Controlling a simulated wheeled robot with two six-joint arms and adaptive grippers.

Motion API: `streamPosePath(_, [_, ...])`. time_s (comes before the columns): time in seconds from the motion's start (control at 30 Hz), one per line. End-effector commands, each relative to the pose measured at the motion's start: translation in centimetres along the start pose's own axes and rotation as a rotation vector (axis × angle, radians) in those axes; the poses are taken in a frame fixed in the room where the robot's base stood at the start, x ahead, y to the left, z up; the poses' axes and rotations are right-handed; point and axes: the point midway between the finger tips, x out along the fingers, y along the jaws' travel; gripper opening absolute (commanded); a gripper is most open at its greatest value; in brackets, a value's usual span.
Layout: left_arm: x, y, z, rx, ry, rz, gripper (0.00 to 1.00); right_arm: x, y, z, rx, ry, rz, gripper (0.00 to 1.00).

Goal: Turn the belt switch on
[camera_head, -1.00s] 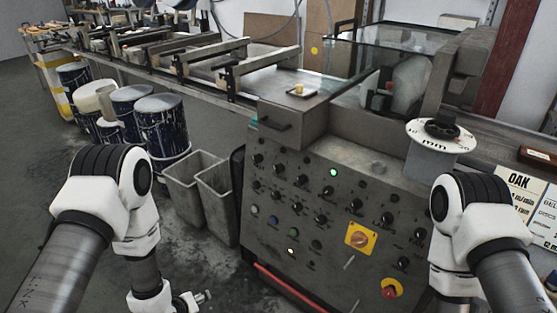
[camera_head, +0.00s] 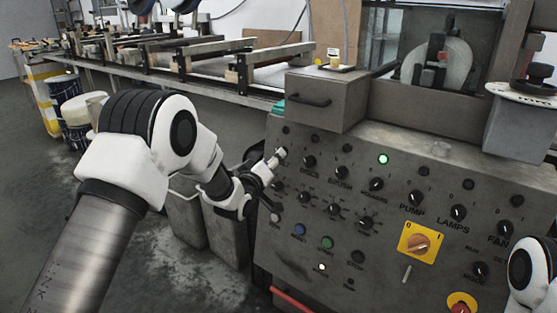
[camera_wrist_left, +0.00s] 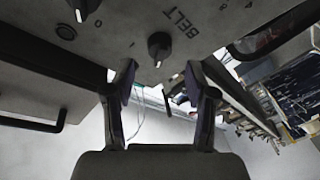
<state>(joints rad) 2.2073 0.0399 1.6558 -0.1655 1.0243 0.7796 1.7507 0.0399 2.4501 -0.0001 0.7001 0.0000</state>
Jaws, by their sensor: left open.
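The belt switch (camera_wrist_left: 160,44) is a dark round knob with a pale mark, beside the word BELT in the left wrist view. It sits on the grey control panel (camera_head: 340,240); in the head view my left gripper seems to hide it. My left gripper (camera_head: 281,156) is at the panel's upper left. In the left wrist view its two fingers (camera_wrist_left: 160,85) are spread and empty, with the knob ahead, roughly centred between them. I cannot tell whether they touch it or which mark it points at. My right gripper is out of view.
Several other knobs, such as the pump knob (camera_head: 414,212), crowd the panel. A yellow-backed rotary switch (camera_head: 420,242) and a red button (camera_head: 461,305) are lower right. A drawer handle (camera_head: 309,101) juts out above my left gripper. Grey bins (camera_head: 228,238) stand left of the panel.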

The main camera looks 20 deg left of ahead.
Motion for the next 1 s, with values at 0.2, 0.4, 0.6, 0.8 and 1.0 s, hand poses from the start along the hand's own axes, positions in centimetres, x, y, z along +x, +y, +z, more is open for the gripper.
streamPosePath(0.2, [3.5, -0.1, 0.2, 0.000, 0.000, 0.001, 0.56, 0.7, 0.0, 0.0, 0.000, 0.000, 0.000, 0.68])
streamPosePath(0.4, [4.1, 0.0, 0.1, 0.000, -0.001, -0.001, 0.56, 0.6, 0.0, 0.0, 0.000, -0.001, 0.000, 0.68])
streamPosePath(0.6, [4.0, 0.0, 0.1, 0.000, -0.001, -0.001, 0.21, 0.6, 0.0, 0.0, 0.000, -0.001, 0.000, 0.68])
streamPosePath(0.8, [4.0, 0.0, 0.1, 0.000, -0.001, -0.001, 0.00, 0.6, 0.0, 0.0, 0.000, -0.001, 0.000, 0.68])
streamPosePath(1.0, [4.0, -0.1, 0.1, 0.012, 0.000, 0.003, 0.00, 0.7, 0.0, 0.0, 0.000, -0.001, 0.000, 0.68])
